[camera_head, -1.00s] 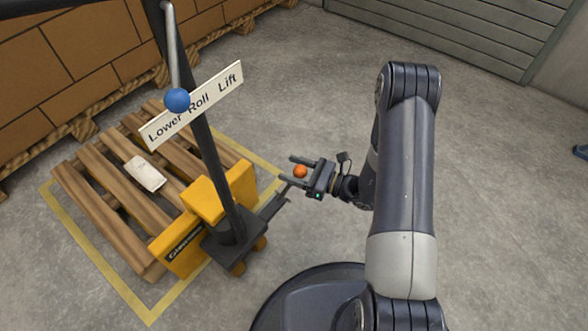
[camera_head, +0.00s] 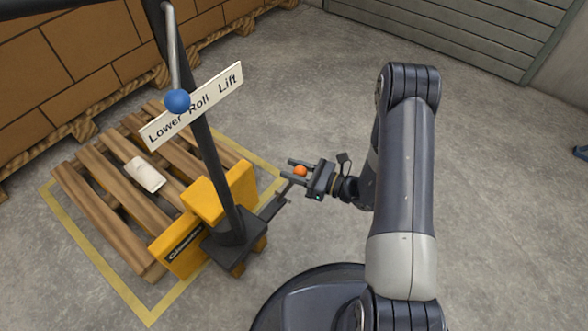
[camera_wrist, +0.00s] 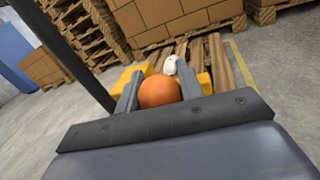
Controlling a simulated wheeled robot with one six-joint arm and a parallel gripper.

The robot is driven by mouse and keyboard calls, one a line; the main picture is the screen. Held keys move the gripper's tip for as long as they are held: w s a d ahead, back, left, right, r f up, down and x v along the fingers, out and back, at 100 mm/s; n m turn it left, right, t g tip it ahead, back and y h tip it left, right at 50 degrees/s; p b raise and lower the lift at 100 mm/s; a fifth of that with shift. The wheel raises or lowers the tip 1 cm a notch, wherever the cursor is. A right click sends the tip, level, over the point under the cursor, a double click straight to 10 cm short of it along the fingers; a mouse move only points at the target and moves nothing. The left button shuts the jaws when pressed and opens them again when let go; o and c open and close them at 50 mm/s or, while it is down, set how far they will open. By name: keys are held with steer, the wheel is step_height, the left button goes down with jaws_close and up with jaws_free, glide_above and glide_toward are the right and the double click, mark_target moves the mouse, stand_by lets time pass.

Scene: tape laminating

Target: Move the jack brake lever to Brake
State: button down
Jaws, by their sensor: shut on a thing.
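The yellow pallet jack (camera_head: 180,245) stands at the wooden pallet, with its dark upright post (camera_head: 220,180) rising to the upper left. The brake lever is a dark bar (camera_head: 274,206) low on the right of the jack, ending in an orange ball knob (camera_head: 300,171). My gripper (camera_head: 299,171) is shut on the orange knob, with a finger on each side of it. In the wrist view the knob (camera_wrist: 159,91) fills the gap between the fingertips.
The wooden pallet (camera_head: 100,170) carries a small white object (camera_head: 146,174) and lies inside a yellow floor outline (camera_head: 95,262). Stacked cardboard boxes (camera_head: 80,50) stand at the upper left.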

steer(key=shift+a+r, duration=0.1)
steer(key=shift+w+a+r, duration=0.1)
steer(key=shift+w+a, duration=0.05)
steer(key=w+a+f+m+g+h+p, duration=0.1)
steer(key=w+a+g+h+p, duration=0.2)
steer(key=w+a, duration=0.7)
steer(key=shift+w+a+f+h+p, duration=0.35)
steer(key=shift+a+h+p, duration=1.05)
steer(key=shift+a, duration=0.45)
